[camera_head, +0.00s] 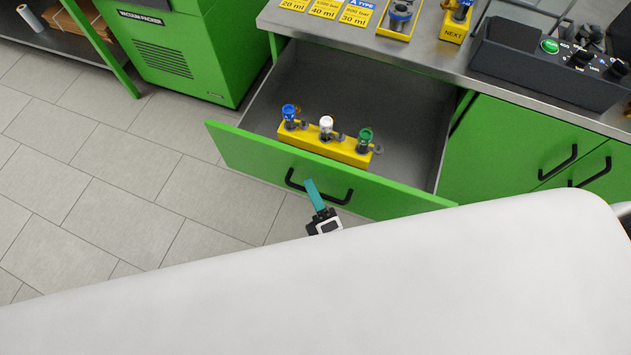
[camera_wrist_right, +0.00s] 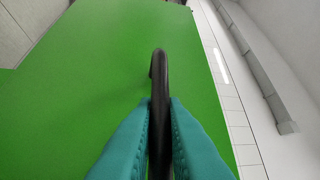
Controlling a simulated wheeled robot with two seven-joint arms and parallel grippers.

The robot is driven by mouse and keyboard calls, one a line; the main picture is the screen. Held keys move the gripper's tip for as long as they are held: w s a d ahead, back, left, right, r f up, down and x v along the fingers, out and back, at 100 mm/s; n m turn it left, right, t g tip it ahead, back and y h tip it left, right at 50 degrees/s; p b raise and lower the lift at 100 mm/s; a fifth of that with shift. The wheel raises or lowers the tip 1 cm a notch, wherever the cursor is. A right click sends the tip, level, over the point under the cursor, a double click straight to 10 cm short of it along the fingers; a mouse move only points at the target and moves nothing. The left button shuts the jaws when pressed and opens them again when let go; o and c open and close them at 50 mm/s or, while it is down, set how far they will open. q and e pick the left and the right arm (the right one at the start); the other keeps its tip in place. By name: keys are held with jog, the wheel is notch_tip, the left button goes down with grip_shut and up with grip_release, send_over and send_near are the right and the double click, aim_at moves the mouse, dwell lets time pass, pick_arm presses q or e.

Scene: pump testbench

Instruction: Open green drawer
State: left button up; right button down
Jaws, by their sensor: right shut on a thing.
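The green drawer (camera_head: 400,198) stands pulled well out from the bench, its grey inside showing. Its black bar handle (camera_head: 338,197) is on the front. My right gripper (camera_head: 312,185), with teal fingers, is at the handle. In the right wrist view the handle (camera_wrist_right: 160,75) runs between the two teal fingers (camera_wrist_right: 160,140), which are shut on it, with the green drawer front (camera_wrist_right: 110,80) behind. The left gripper is not in view.
Inside the drawer is a yellow block (camera_head: 318,146) with blue, white and green topped parts. The benchtop (camera_head: 420,55) above carries yellow labels and a dark control box (camera_head: 548,70). A green vacuum packer (camera_head: 180,50) stands at left. Tiled floor (camera_head: 110,190) in front is clear.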

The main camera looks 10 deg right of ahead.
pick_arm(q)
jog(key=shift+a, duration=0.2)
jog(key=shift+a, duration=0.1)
pick_arm(e)
jog(key=c, duration=1.5)
grip_release()
jog(key=shift+s, duration=0.1)
pick_arm(q)
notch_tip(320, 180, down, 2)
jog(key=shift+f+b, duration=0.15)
jog(key=shift+b, duration=1)
pick_arm(e)
jog(key=v, duration=1.2)
